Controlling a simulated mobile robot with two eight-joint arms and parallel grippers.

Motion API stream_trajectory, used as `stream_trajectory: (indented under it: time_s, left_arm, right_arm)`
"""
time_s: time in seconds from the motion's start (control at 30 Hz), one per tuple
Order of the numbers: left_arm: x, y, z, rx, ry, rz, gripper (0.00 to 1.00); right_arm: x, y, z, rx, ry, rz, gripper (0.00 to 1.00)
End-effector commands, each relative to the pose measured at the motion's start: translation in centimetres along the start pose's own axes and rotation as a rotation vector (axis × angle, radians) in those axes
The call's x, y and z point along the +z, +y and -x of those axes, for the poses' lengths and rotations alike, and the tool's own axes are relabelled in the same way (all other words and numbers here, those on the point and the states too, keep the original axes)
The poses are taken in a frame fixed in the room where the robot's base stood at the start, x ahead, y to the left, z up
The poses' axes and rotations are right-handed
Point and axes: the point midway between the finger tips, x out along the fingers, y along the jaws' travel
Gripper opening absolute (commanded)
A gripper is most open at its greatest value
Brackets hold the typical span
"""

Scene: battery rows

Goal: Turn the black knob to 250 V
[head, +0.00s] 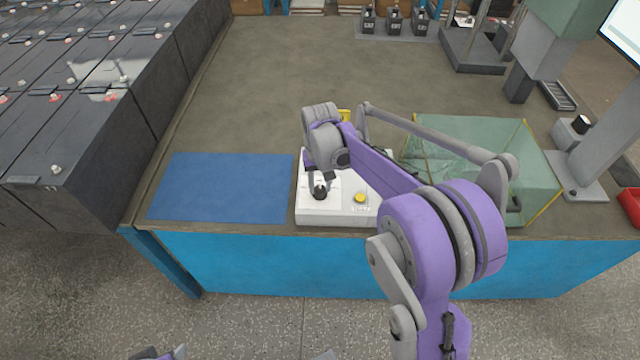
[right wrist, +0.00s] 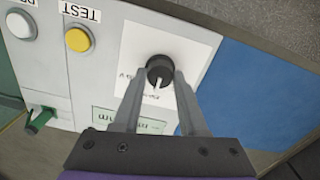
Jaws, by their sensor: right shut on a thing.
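The black knob (right wrist: 160,68) sits on a white square plate on the tester's white panel. Its white pointer line points down in the right wrist view, toward small print between the fingers. That print and the other scale marks are too small or too hidden to read surely. My right gripper (right wrist: 157,80) is shut on the knob, one finger on each side. In the head view the right gripper (head: 320,186) reaches down onto the knob at the front left of the white tester (head: 340,217). My left gripper does not show clearly; only small parts of me show at the bottom edge.
A blue mat (head: 222,188) lies left of the tester. A greenish clear box (head: 480,150) stands at its right. The bench behind is largely clear.

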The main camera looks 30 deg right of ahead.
Motion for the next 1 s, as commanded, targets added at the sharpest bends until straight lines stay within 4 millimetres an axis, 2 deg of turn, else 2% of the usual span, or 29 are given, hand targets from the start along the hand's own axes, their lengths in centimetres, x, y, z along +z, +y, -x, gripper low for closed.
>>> stream_trajectory:
  time_s: [0.2,0.23,0.37,0.4,0.67,0.77,0.87,1.0]
  left_arm:
    - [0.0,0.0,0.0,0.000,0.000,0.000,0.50]
    - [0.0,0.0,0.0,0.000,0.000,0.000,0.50]
    - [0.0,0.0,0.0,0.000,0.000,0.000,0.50]
    - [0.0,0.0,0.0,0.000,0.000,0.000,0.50]
    - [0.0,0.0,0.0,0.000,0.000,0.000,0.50]
    - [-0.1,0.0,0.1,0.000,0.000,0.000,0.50]
    - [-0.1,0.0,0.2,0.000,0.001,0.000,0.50]
    - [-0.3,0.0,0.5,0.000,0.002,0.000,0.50]
  right_arm:
    - [0.0,0.0,0.0,0.000,0.001,0.000,0.00]
    - [0.0,0.0,0.0,0.000,0.001,0.001,0.45]
    - [0.0,0.0,0.0,0.000,0.000,0.001,0.69]
    - [0.0,0.0,0.0,0.000,0.000,0.001,0.72]
    - [0.0,0.0,0.1,0.000,0.000,0.001,0.72]
    - [0.0,0.0,0.7,0.000,0.000,0.001,0.72]
    - [0.0,0.0,2.1,0.000,0.000,0.001,0.72]
    - [0.0,0.0,5.0,0.000,0.000,0.001,0.72]
